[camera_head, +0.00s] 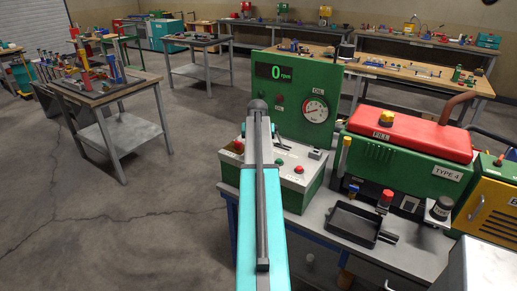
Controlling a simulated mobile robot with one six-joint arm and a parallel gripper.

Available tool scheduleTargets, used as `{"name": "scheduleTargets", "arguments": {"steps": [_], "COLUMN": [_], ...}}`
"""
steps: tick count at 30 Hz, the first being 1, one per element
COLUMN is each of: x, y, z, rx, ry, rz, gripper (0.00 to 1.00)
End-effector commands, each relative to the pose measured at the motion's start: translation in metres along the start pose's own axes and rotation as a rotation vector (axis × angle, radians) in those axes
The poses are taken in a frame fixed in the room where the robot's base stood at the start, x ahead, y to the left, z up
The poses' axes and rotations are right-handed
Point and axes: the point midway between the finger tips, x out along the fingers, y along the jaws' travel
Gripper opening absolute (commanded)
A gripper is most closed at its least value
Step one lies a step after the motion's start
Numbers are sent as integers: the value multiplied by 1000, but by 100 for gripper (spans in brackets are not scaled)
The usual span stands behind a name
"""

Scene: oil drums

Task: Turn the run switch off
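A white-topped green control box (318,174) stands on the grey bench, with an upright green panel (292,88) behind it. The panel's display (274,72) reads 0 rpm. A red button (299,169) and a dark lever-like control (315,154) show right of my arm, and another red button (239,146) shows left of it. I cannot tell which control is the run switch; it may be hidden by my arm. My gripper (258,128) is over the middle of the box, mostly hidden by my teal arm. Its fingers and any contact are unclear.
A green engine unit with a red cover (410,133) stands right of the panel. In front are a black tray (352,222), a red-capped item (385,198) and a black-topped canister (440,208). A yellow unit (492,208) is far right.

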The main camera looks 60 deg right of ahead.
Motion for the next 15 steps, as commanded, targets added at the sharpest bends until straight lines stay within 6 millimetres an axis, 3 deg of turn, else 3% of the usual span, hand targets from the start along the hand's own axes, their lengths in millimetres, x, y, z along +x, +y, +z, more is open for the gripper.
{"name": "scheduleTargets", "arguments": {"steps": [9, 10, 12, 15], "x": [0, 0, 0, 0], "y": [0, 0, 0, 0], "z": [1, 1, 1, 0], "rx": [-4, -3, -3, -3], "ry": [-2, -2, -2, -1], "rz": [-1, -1, -1, -1], "gripper": [0, 13, 24, 28]}}
